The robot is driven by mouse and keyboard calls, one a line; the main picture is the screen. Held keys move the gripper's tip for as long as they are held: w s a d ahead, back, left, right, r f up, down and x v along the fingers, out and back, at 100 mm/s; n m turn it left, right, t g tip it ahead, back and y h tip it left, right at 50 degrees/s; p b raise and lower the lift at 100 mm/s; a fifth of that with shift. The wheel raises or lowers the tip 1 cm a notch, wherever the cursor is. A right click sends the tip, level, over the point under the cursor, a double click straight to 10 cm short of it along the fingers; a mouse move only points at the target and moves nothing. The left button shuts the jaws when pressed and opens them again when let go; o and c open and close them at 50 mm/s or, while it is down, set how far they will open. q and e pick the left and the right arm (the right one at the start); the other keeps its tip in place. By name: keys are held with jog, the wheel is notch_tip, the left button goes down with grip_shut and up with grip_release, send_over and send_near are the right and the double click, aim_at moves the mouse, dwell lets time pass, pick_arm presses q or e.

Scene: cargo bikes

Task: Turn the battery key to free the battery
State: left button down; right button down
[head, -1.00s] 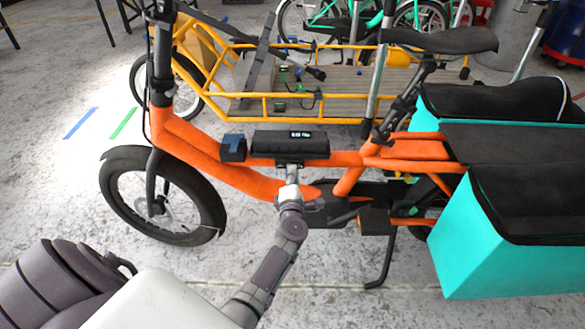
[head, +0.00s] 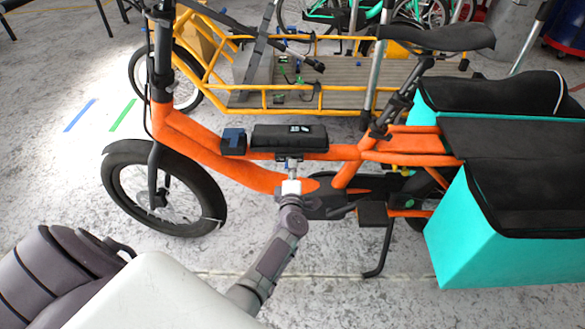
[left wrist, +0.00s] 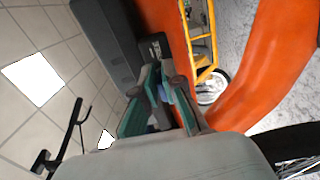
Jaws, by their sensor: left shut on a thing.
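The black battery (head: 288,138) with a small lit display sits on the orange frame tube of the nearest cargo bike (head: 210,150). My left gripper (head: 292,162) reaches up from below to the near side of the battery. In the left wrist view the gripper fingers (left wrist: 158,88) are close together at a small dark lock block (left wrist: 153,46) beside the battery (left wrist: 105,40). They are shut on the battery key, which is mostly hidden between them. The battery appears seated on the frame. My right gripper is in no view.
A dark blue block (head: 233,141) sits on the tube left of the battery. Turquoise bags (head: 470,240) hang at the bike's rear. A yellow cargo bike (head: 290,113) stands close behind. Open floor (head: 60,190) lies to the left.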

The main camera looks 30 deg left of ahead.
pick_arm(q)
jog(key=c, duration=1.3)
grip_release()
jog(key=v, duration=0.7)
jog(key=shift+s+d, duration=0.15)
jog(key=shift+s, duration=0.1)
